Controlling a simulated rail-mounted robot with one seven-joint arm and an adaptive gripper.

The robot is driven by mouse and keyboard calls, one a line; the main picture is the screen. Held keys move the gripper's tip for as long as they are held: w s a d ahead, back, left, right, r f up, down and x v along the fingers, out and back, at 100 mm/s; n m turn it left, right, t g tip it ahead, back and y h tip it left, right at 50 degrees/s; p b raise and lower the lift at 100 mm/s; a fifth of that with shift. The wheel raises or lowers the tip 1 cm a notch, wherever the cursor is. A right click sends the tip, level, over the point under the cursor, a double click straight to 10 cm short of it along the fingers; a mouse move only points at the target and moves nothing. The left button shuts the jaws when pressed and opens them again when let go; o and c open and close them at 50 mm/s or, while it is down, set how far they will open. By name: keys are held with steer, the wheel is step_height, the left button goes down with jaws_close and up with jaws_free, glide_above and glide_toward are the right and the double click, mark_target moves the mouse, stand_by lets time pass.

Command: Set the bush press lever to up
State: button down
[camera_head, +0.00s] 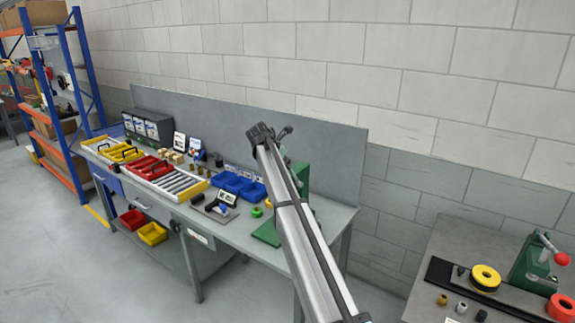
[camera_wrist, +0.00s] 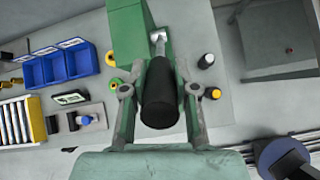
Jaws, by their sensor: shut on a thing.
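The bush press (camera_head: 268,235) is green and stands at the right end of the long workbench. My arm hides much of it in the head view. In the wrist view its green body (camera_wrist: 127,40) is at the top, and a short metal rod joins it to the lever's black cylindrical grip (camera_wrist: 158,105). My gripper (camera_wrist: 160,92) has one finger on each side of that grip and is shut on it. In the head view the lever is hidden behind my arm, so I cannot tell its angle there.
Blue bins (camera_head: 240,186), a small fixture plate (camera_head: 214,206) and red trays (camera_head: 150,168) on a roller track lie left of the press. A grey panel (camera_head: 335,155) stands behind. A separate bench (camera_head: 455,240) at right holds another green device (camera_head: 530,268) with a red knob.

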steer(key=shift+w+r, duration=0.15)
steer(key=shift+w, duration=0.05)
steer(key=c, duration=0.9)
jaws_free()
steer(key=shift+d, duration=0.15)
steer(key=shift+s, duration=0.1)
steer(key=v, duration=1.2)
